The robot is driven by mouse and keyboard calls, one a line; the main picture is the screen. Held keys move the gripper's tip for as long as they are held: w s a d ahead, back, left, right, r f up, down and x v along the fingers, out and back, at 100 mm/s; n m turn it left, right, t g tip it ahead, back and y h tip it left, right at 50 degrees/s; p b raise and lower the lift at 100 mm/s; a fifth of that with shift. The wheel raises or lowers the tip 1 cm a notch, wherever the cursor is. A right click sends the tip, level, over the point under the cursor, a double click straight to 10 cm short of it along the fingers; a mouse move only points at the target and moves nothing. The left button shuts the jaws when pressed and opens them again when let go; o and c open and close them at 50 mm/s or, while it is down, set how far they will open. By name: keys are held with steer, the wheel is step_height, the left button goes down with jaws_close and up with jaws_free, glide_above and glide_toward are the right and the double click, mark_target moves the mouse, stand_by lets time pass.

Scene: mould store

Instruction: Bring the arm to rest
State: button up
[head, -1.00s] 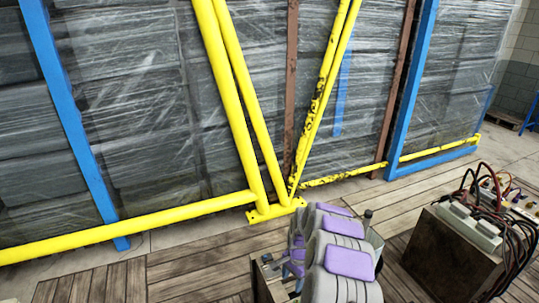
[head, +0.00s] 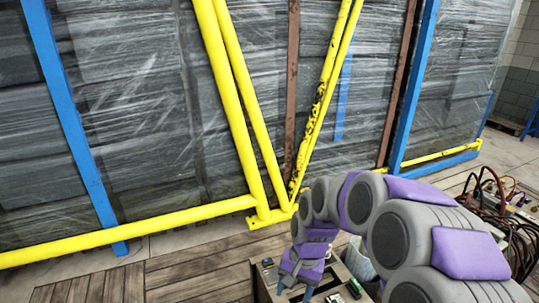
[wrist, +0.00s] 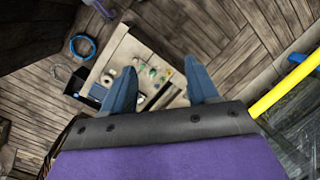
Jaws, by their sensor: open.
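My gripper (head: 295,290) hangs at the bottom middle of the head view, pointing down from my grey and purple arm. The arm arches in from the lower right. In the wrist view the two blue-grey fingers of my gripper (wrist: 158,66) stand apart with nothing between them. Below them is a light-topped bench (wrist: 113,62) carrying small items. The gap in height between fingers and bench is hard to judge.
A yellow guard frame (head: 130,234) and blue posts (head: 72,125) stand before wrapped stacks (head: 150,110). Cables (head: 490,195) lie at the right, partly behind my arm. Wooden floor (head: 190,277) is clear at lower left.

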steer(key=s+d+r+n+h+b, duration=0.1)
steer(key=s+d, duration=0.3)
steer(key=s, duration=0.9)
steer(key=s+d+r+n+h+b, duration=0.1)
steer(key=s+d, duration=0.3)
steer(key=s, duration=1)
steer(key=shift+r+n+b, duration=0.75)
steer(key=shift+r+n, duration=0.05)
steer(key=shift+r, duration=0.05)
